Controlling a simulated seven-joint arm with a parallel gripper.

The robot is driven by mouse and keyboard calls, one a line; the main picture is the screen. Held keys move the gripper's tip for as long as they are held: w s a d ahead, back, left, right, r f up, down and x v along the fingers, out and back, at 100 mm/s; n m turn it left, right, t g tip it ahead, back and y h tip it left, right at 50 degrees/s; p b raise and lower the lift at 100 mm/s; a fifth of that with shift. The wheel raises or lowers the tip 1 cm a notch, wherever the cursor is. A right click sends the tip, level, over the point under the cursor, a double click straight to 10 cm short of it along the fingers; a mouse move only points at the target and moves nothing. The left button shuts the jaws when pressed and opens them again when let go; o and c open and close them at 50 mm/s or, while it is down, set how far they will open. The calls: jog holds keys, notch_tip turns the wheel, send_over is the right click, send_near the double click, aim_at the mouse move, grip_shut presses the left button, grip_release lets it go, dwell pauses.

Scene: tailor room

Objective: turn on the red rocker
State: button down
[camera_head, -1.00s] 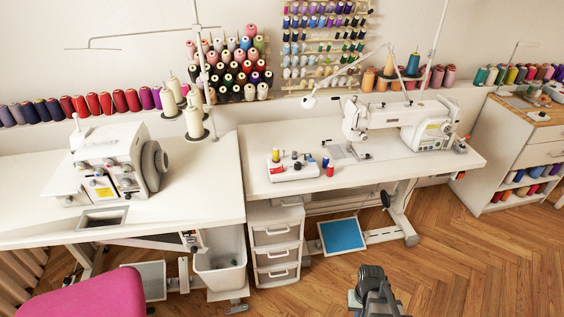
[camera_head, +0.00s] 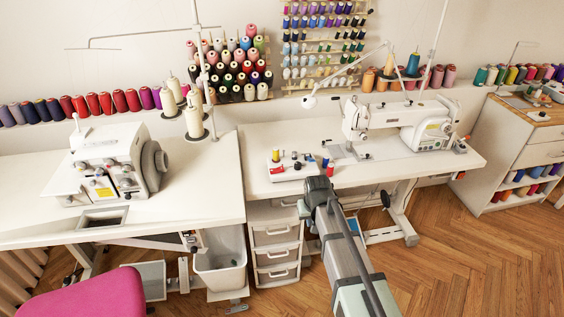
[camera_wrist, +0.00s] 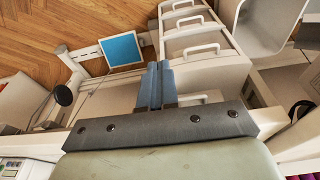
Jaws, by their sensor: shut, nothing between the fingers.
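A white control box (camera_head: 293,168) with several small knobs sits near the front left of the right-hand sewing table. A small red patch (camera_head: 276,170) shows at its left end; it is too small to tell whether this is the red rocker or how it is set. My gripper (camera_head: 316,184) is at the table's front edge, just right of and in front of the box, apart from the red patch as far as I can see. In the wrist view my gripper (camera_wrist: 156,84) has its fingers together and empty, over the drawer unit. The red rocker does not show in the wrist view.
A white sewing machine (camera_head: 400,122) stands farther right. The white drawer unit (camera_head: 275,238) is under the table.

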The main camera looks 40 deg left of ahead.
jog(key=w+a+r, duration=0.3)
jog(key=a+r, duration=0.6)
jog(key=r, duration=0.2)
jog(key=w+a+r+t, duration=0.1)
jog(key=w+a+r, duration=0.3)
jog(key=a+r, duration=0.4)
notch_tip(320, 180, up, 4)
jog(key=shift+w+a+r+y, duration=0.25)
jog(key=shift+w+a+y, duration=0.05)
jog(key=shift+a, duration=0.1)
jog(key=shift+f, duration=0.1)
send_over(282, 167)
jog(key=s, duration=0.1)
jog(key=f, duration=1.1)
jog(key=shift+s+d+f, duration=0.1)
jog(key=shift+d+f, duration=0.15)
jog(key=shift+f, duration=0.05)
jog(key=shift+d+f, duration=0.1)
jog(key=shift+f, duration=0.8)
